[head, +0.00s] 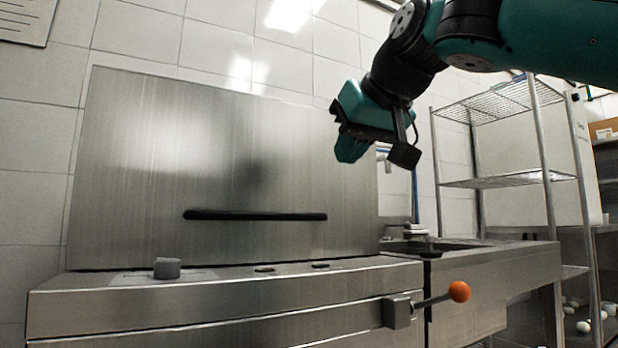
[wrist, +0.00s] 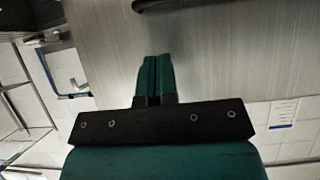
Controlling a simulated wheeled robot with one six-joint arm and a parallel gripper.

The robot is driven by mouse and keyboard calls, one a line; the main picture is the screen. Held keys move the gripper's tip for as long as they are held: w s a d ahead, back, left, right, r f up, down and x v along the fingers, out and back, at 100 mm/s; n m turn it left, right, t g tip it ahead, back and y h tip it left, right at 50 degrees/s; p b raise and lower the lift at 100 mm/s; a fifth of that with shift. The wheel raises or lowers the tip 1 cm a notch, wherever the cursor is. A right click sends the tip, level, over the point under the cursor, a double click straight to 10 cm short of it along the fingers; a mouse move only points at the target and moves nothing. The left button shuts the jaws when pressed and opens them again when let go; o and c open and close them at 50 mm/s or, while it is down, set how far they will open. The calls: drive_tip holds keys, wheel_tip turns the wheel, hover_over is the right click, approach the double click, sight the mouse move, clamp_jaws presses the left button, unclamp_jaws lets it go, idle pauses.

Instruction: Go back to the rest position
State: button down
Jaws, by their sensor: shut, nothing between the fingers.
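My gripper (head: 350,150) hangs in the air in the head view, in front of the right edge of a large upright steel panel (head: 150,150). Its green fingers are together with nothing between them. In the wrist view my gripper (wrist: 155,75) also shows shut, its two green fingers side by side. It touches nothing that I can see. My arm reaches in from the upper right.
The steel panel has a long black handle (head: 255,215). Below is a steel counter (head: 230,300) with a small grey block (head: 167,268) and an orange-knobbed lever (head: 459,291). A sink (head: 440,245) and a wire shelf rack (head: 510,180) stand to the right.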

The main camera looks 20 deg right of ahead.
drive_tip(key=s+a+f+n+g+y+p, duration=0.1)
drive_tip(key=a+f+n+g+p, duration=0.15)
drive_tip(key=f, duration=0.65)
drive_tip(key=s+a+f+n+g+p, duration=0.2)
drive_tip(key=a+f+g+p, duration=0.1)
drive_tip(key=f, duration=0.6)
drive_tip(key=s+a+f+n+g+y+p, duration=0.1)
drive_tip(key=s+a+f+g+p, duration=0.15)
drive_tip(key=s+f, duration=0.45)
drive_tip(key=s+a+f+g+y+p, duration=0.1)
drive_tip(key=s+f+g, duration=0.3)
drive_tip(key=s+f, duration=0.3)
wheel_tip(320, 180, up, 39)
drive_tip(key=p, duration=3.7)
drive_tip(key=shift+s+f, duration=0.15)
drive_tip(key=shift+s, duration=0.2)
